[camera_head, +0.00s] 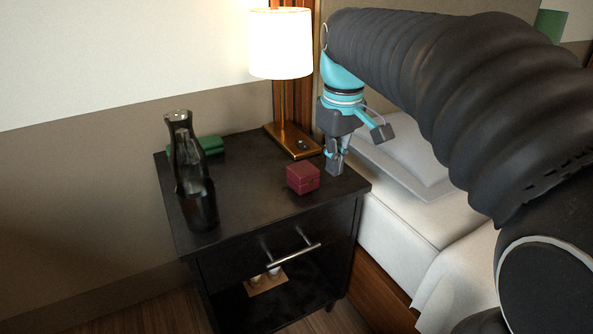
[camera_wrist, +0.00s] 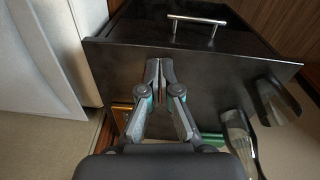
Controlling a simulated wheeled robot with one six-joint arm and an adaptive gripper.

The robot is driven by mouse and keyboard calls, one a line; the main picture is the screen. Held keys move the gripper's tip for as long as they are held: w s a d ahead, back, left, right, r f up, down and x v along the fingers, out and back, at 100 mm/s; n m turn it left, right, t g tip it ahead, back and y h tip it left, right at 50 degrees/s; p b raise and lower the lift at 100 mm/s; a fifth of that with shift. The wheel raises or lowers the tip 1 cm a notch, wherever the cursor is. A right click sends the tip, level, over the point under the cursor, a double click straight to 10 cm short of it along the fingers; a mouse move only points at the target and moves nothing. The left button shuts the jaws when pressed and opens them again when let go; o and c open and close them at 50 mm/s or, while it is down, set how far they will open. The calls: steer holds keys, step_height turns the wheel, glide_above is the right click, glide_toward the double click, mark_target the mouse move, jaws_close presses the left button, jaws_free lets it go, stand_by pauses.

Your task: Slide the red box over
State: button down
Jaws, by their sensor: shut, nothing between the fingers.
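The red box (camera_head: 303,178), small with a dark lid seam, sits on the black nightstand (camera_head: 250,190) near its front right part in the head view. My gripper (camera_head: 335,170) points down just right of the box, fingers low over the nightstand top near its right edge. A small gap seems to show between fingers and box; contact is hard to judge. In the wrist view my gripper (camera_wrist: 160,72) has its fingers together with nothing held. The box is mostly or wholly hidden behind the fingers there.
A lamp (camera_head: 291,140) stands behind the box. A bed (camera_head: 400,225) adjoins on the right. The nightstand top between bottle and box is clear.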

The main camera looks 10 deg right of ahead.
mark_target(315, 195)
steer(key=shift+n+g, duration=0.5)
steer(key=w+f+b, duration=0.1)
steer(key=f, duration=0.2)
steer(key=w+f+b, duration=0.1)
steer(key=f, duration=0.3)
steer(key=w+f+b, duration=0.1)
steer(key=f, duration=0.3)
steer(key=shift+w+d+b, duration=0.25)
steer(key=shift+w+b, duration=0.05)
steer(key=shift+w, duration=0.1)
steer(key=shift+w+a+r, duration=0.1)
steer(key=shift+w+a, duration=0.2)
steer(key=shift+w, duration=0.2)
steer(key=shift+w+a+r, duration=0.1)
steer(key=shift+w+a, duration=0.2)
steer(key=shift+w, duration=0.2)
steer(key=shift+w+a, duration=0.4)
steer(key=shift+w, duration=0.3)
